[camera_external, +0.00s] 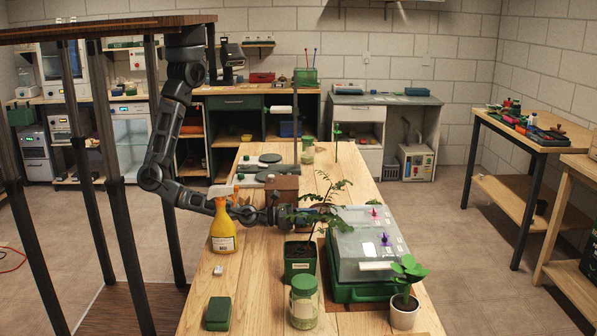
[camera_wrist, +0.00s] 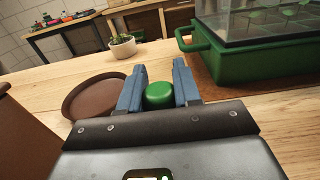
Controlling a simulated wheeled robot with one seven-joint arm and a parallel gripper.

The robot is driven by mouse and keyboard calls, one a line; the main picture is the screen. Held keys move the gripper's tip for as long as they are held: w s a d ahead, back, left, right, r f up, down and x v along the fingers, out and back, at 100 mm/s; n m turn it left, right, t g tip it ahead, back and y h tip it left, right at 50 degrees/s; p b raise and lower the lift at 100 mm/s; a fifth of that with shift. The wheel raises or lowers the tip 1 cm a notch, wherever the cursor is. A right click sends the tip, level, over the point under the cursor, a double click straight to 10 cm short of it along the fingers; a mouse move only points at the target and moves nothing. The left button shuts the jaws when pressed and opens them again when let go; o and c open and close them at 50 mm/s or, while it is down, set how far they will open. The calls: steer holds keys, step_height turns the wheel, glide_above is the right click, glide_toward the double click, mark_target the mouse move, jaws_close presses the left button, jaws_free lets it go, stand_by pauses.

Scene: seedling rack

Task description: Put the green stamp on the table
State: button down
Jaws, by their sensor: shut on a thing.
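The green stamp (camera_wrist: 159,95) shows as a round green top between the two blue fingers of my gripper (camera_wrist: 158,72) in the wrist view. The fingers are shut on it. It is low over the wooden table (camera_wrist: 150,73), but I cannot tell whether its underside touches the wood. In the external view my gripper (camera_external: 308,214) is over the middle of the table, partly behind a leafy potted plant (camera_external: 300,262). The stamp is hidden there.
A brown saucer (camera_wrist: 93,97) lies just left of the fingers. A green propagator tray (camera_wrist: 245,68) with a clear lid stands at right. In the external view a yellow spray bottle (camera_external: 223,232), a green-lidded jar (camera_external: 304,302) and a green box (camera_external: 218,313) stand nearer the camera.

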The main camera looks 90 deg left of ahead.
step_height(320, 180, up, 10)
steer(key=w+a+r, duration=0.2)
steer(key=a, duration=0.7)
steer(key=w+a+r, duration=0.2)
steer(key=a+r, duration=0.1)
steer(key=a, duration=0.6)
steer(key=w+a+r, duration=0.2)
steer(key=a+r, duration=0.1)
steer(key=a, duration=0.6)
steer(key=shift+a, duration=0.25)
steer(key=shift+d+r, duration=0.1)
steer(key=p, duration=0.1)
glide_above(309, 225)
steer(key=a, duration=0.3)
step_height(309, 225, down, 14)
steer(key=r, duration=0.1)
steer(key=shift+d+f, duration=0.1)
steer(key=shift+f, duration=2.4)
